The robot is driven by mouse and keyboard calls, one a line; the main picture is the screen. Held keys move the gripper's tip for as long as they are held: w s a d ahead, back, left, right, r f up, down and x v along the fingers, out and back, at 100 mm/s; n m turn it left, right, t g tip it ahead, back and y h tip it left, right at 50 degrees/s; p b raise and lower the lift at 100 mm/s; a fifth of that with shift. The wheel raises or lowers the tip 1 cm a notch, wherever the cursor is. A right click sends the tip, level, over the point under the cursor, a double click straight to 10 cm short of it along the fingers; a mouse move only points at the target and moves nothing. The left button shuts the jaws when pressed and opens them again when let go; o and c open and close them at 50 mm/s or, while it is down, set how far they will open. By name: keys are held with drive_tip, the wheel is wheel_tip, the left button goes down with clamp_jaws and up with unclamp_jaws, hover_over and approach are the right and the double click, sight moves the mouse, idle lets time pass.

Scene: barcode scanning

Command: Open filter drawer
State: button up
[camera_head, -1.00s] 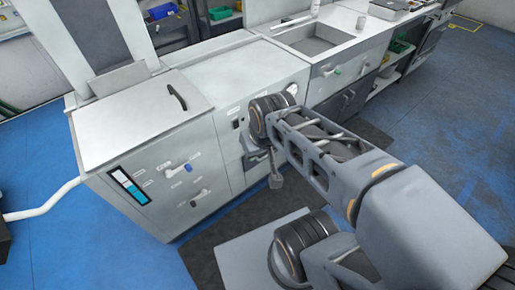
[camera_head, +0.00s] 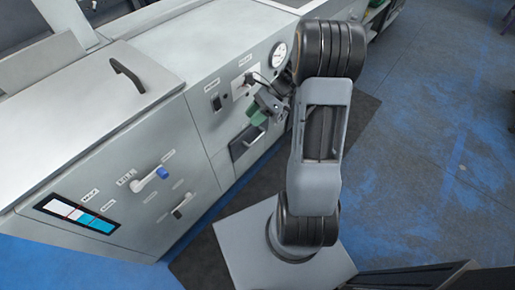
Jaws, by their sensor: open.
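A dark drawer front (camera_head: 246,142) sits low in the right panel of the grey machine; I take it to be the filter drawer. It appears closed, and its right part is close to my arm. My gripper (camera_head: 262,108) is in front of the panel, a little above and right of the drawer, apart from it as far as I can tell. It is open, though its fingers are small and partly hidden by my wrist. A green piece (camera_head: 257,118) shows right beside the gripper; I cannot tell what it belongs to.
A round gauge (camera_head: 279,54) and a dark switch (camera_head: 216,102) are on the same panel. The left panel has a blue-tipped valve handle (camera_head: 162,173), a dark-tipped lever (camera_head: 178,212) and a display (camera_head: 78,214).

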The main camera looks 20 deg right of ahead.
drive_tip(key=w+d+f+m+t+y+b, duration=0.2)
drive_tip(key=d+f+m+t+b, duration=0.15)
drive_tip(key=f+m, duration=0.4)
drive_tip(key=w+d+f+m+t+y+b, duration=0.25)
drive_tip(key=d+f+m+b, duration=0.2)
drive_tip(key=f, duration=0.65)
drive_tip(key=m+t+b, duration=0.5)
drive_tip(key=m+t, duration=0.3)
drive_tip(key=m, duration=0.3)
approach(258, 138)
drive_tip(key=x, duration=0.3)
drive_tip(key=b+x, duration=0.1)
drive_tip(key=x, duration=0.2)
drive_tip(key=b+x, duration=0.1)
drive_tip(key=x, duration=0.3)
drive_tip(key=shift+a+f, duration=0.1)
drive_tip(key=shift+f, duration=0.15)
drive_tip(key=shift+t, duration=0.3)
clamp_jaws()
